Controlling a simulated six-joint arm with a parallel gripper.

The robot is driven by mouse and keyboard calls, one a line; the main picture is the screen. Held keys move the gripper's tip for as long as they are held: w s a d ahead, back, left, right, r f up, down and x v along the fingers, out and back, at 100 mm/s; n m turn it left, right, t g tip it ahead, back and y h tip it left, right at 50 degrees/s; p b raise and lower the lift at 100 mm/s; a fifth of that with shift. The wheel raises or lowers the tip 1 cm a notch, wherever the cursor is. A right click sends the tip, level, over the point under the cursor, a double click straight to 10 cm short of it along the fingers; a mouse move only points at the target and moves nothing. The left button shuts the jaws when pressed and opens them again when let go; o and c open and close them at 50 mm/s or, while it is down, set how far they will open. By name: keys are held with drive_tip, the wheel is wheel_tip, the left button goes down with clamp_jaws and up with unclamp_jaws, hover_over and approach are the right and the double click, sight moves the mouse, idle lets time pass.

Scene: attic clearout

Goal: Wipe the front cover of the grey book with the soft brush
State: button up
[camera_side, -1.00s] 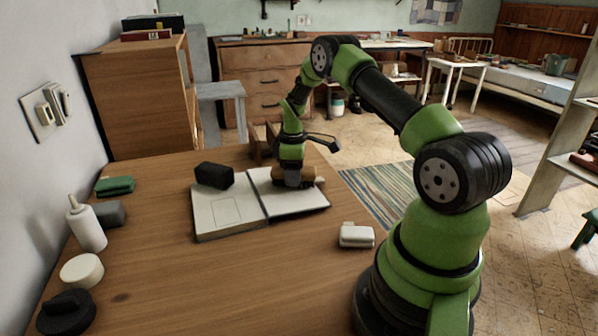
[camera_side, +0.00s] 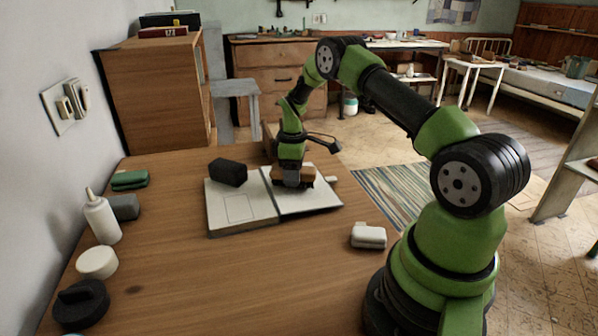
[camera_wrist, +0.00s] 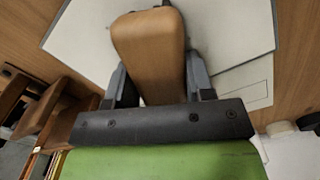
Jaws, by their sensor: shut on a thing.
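An open book (camera_side: 240,205) lies flat on the wooden table, its two halves showing pale, off-white faces. The left half has a thin outlined rectangle; the right half (camera_side: 315,198) shows a dark border. In the wrist view the pale book (camera_wrist: 235,30) lies beneath the held thing. My gripper (camera_side: 292,176) is over the right half, near its upper left, shut on a brown wooden block-like body, apparently the soft brush (camera_wrist: 150,50). Its brown ends show beside the fingers in the side view (camera_side: 309,180). Bristles are hidden, so I cannot tell whether they touch the book.
A black block (camera_side: 228,172) sits at the left half's back edge. A white block (camera_side: 368,236) lies front right. Along the left stand a green pad (camera_side: 130,180), a grey block (camera_side: 124,207), a white bottle (camera_side: 101,218), a white round tub (camera_side: 97,262) and a black round thing (camera_side: 80,303).

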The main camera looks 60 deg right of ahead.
sight(281, 170)
idle(0.3)
drive_tip(key=shift+w+a+r, duration=0.1)
drive_tip(key=shift+w+a, duration=0.8)
drive_tip(key=shift+a, duration=0.1)
drive_tip(key=shift+w+d, duration=0.65)
drive_tip(key=shift+w, duration=0.05)
idle(0.3)
drive_tip(key=shift+s+d+f, duration=0.2)
drive_tip(key=shift+s+d, duration=0.75)
drive_tip(key=shift+d, duration=0.05)
